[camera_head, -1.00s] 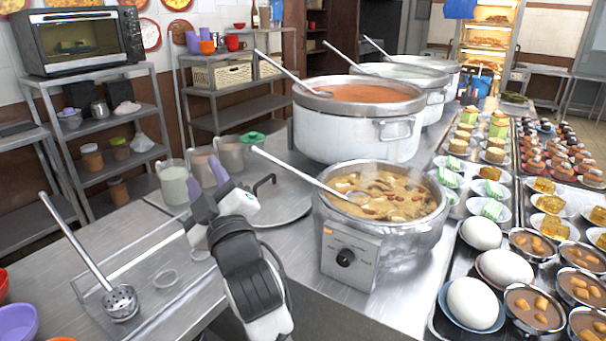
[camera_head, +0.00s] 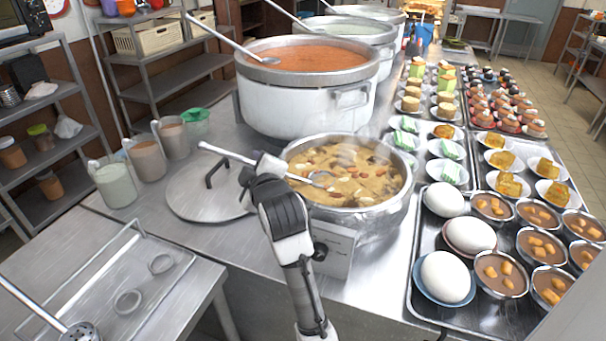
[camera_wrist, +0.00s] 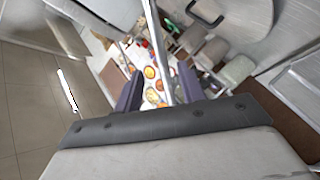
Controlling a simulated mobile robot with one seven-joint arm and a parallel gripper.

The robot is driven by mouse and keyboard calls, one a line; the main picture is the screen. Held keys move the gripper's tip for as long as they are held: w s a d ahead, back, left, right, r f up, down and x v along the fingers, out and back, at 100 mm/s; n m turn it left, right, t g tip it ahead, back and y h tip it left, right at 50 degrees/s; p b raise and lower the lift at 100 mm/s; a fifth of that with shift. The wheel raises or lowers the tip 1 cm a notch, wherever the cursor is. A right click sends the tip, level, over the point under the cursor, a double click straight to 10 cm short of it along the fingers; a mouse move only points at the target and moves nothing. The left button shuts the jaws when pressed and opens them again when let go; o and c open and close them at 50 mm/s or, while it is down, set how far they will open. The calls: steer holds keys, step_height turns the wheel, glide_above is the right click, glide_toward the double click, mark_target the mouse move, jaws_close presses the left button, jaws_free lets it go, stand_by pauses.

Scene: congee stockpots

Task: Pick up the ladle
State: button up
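A metal ladle (camera_head: 226,154) rests in the front pot (camera_head: 396,205) of brown stew. Its bowl (camera_head: 320,178) lies at the stew's surface, and its handle leans over the pot's left rim. My gripper (camera_head: 257,165) is at the handle by that rim; its fingertips are hard to make out in the head view. In the wrist view my gripper (camera_wrist: 158,78) has its two dark purple fingers apart. The ladle handle (camera_wrist: 156,45) runs through the gap between them in that picture. I see no finger pressed on it, and I cannot tell how deep it sits.
A round lid (camera_head: 207,193) lies left of the pot. A larger pot of red soup (camera_head: 305,110) stands behind, with its own ladle (camera_head: 222,38). Jugs (camera_head: 116,185) stand at the left. A tray (camera_head: 425,297) of eggs and bowls is at the right.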

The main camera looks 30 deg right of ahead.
mark_target(251, 163)
steer(key=p+x, duration=0.3)
steer(key=x, duration=0.3)
steer(key=shift+w+d+f, duration=0.2)
steer(key=shift+w+f, duration=0.25)
steer(key=shift+w, duration=0.05)
steer(key=shift+c, duration=0.3)
jaws_close()
stand_by(0.7)
